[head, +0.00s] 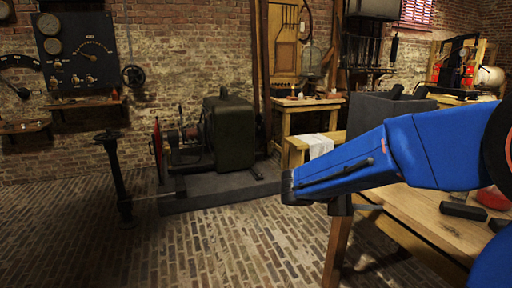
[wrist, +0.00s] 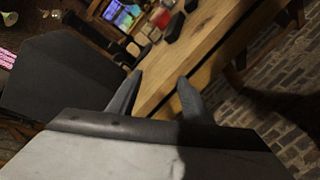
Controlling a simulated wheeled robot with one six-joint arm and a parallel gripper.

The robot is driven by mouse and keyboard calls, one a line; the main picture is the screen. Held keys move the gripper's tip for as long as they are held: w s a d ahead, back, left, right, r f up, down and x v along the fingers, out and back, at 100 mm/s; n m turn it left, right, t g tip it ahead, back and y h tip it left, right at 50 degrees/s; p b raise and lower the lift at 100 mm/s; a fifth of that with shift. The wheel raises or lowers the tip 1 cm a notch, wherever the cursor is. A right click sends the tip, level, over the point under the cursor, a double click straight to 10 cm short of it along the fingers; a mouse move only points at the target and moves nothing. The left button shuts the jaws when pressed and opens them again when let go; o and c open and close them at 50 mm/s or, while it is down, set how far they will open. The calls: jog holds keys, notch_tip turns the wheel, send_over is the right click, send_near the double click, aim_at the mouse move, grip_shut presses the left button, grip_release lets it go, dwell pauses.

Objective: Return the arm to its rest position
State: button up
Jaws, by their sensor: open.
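My blue arm (head: 345,165) reaches in from the right of the head view, its end hanging by the near edge of a wooden workbench (head: 425,212). In the wrist view my gripper (wrist: 155,86) shows two grey fingers spread apart with nothing between them. The bench top also shows beyond the fingers in the wrist view (wrist: 208,42). In the head view the arm largely hides the gripper and part of the bench.
Black blocks (head: 463,211) and a red rounded object (head: 493,198) are on the bench. A dark grey box (head: 372,112) stands behind my arm. A green machine (head: 228,133) and an iron post (head: 116,180) stand to the left. The brick floor (head: 215,240) between is clear.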

jog(key=s+d+f+m+g+y, duration=0.1)
jog(key=s+d+f+m+y, duration=0.2)
jog(key=s, duration=0.5)
jog(key=s+d+f+m+g+y, duration=0.1)
jog(key=s+f+g+y, duration=0.2)
jog(key=s, duration=0.6)
jog(key=s+a+f+m+t+y, duration=0.2)
jog(key=s+a+m+t+y, duration=0.3)
jog(key=s+a+y, duration=0.3)
jog(key=shift+s+a+f+m+y, duration=0.3)
jog(key=shift+s+a+f+y, duration=0.1)
jog(key=shift+s+a, duration=0.25)
